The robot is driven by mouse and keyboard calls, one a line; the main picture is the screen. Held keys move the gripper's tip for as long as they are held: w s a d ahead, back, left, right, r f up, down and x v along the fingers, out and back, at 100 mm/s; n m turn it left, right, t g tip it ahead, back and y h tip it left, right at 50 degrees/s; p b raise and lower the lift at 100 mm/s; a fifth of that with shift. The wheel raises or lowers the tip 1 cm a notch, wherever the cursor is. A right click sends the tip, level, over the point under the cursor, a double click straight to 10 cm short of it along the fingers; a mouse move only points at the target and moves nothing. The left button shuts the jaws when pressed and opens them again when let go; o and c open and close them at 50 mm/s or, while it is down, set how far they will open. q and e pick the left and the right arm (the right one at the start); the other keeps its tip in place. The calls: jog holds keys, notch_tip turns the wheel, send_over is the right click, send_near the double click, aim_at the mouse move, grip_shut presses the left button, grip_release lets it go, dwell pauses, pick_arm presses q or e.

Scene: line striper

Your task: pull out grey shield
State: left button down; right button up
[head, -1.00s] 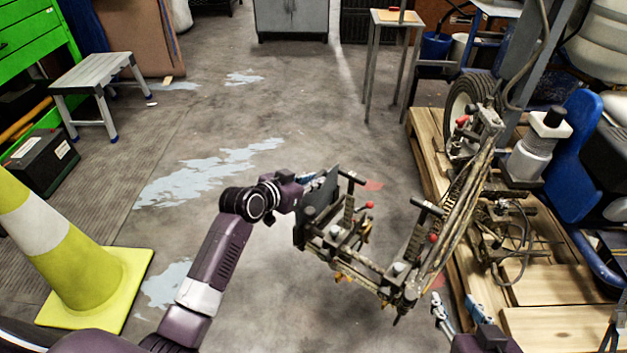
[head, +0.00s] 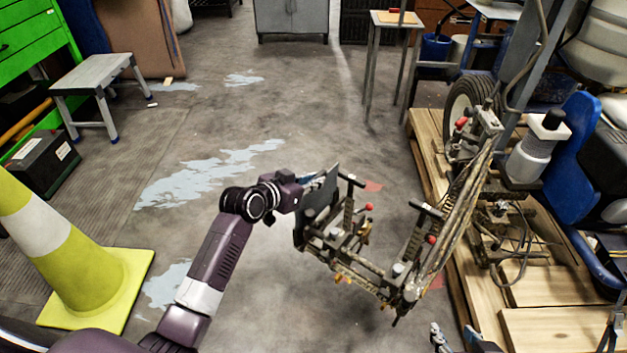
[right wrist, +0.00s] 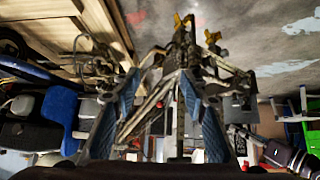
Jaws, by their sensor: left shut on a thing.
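The grey shield (head: 318,203) is a flat dark grey plate standing upright at the left end of the line striper's metal frame (head: 358,268). My left gripper (head: 312,181) is at the shield's upper left edge, shut on it; its fingertips are partly hidden. The shield is still beside the frame, and I cannot tell whether they touch. My right gripper (head: 453,335) is low in the head view, below the frame's right end. In the right wrist view, its two blue-grey fingers (right wrist: 157,80) are apart, with the frame beyond them and nothing clearly held.
A wooden pallet (head: 548,290) with machine parts, a blue seat-like part (head: 573,165) and a wheel (head: 470,105) stands on the right. A yellow cone (head: 75,265) is at left. A grey step stool (head: 100,80) is behind it.

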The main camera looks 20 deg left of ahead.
pick_arm(q)
jog(key=shift+r+p, duration=0.65)
jog(key=shift+r, duration=0.05)
jog(key=shift+r+p, duration=0.6)
jog(key=shift+p, duration=0.05)
jog(key=shift+r, duration=0.15)
pick_arm(e)
jog(key=s+d+f+g+h, duration=0.1)
jog(key=s+d+f+g, duration=0.15)
jog(key=s, duration=0.25)
jog(key=s+d+f+g, duration=0.1)
jog(key=s+g, duration=0.2)
jog(key=s, duration=0.3)
pick_arm(q)
jog(key=shift+r+p, duration=1.15)
jog(key=shift+p, duration=0.25)
jog(key=shift+r+p, duration=1.15)
jog(key=shift+p, duration=0.05)
pick_arm(e)
jog(key=s+x, duration=0.2)
jog(key=x, duration=1)
jog(key=shift+f, duration=0.65)
